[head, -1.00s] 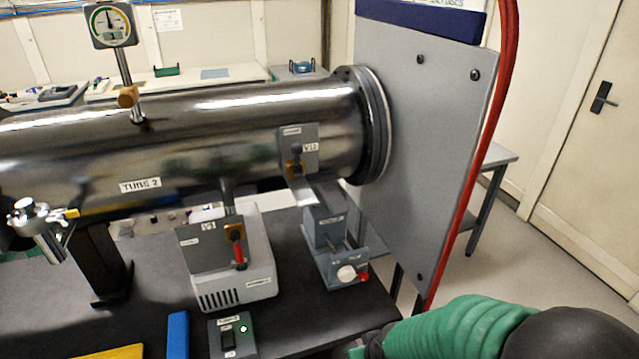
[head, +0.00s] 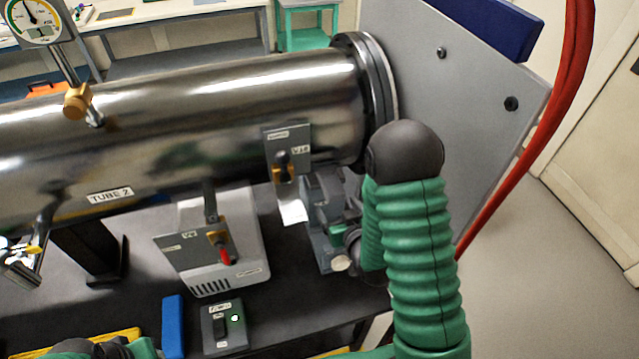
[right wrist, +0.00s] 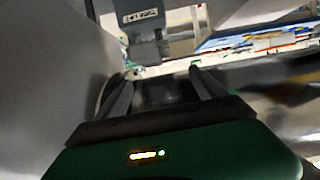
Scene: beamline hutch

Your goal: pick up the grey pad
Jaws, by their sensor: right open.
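I cannot make out a grey pad for certain in either view. My right gripper (head: 341,244) is by the grey-blue stand under the right end of the steel tube, partly hidden by my green arm. In the right wrist view its two fingers (right wrist: 160,88) are apart, with nothing seen held between them. A grey labelled block (right wrist: 140,17) shows beyond the fingers there. Part of my left arm shows at the bottom left of the head view; its jaws cannot be made out.
The steel tube (head: 230,105) spans the bench. A light grey box (head: 230,265) with a red lever, a switch box (head: 224,328) and a blue block (head: 173,325) are on the dark bench. A grey panel (head: 450,120) and red hose (head: 530,150) stand right.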

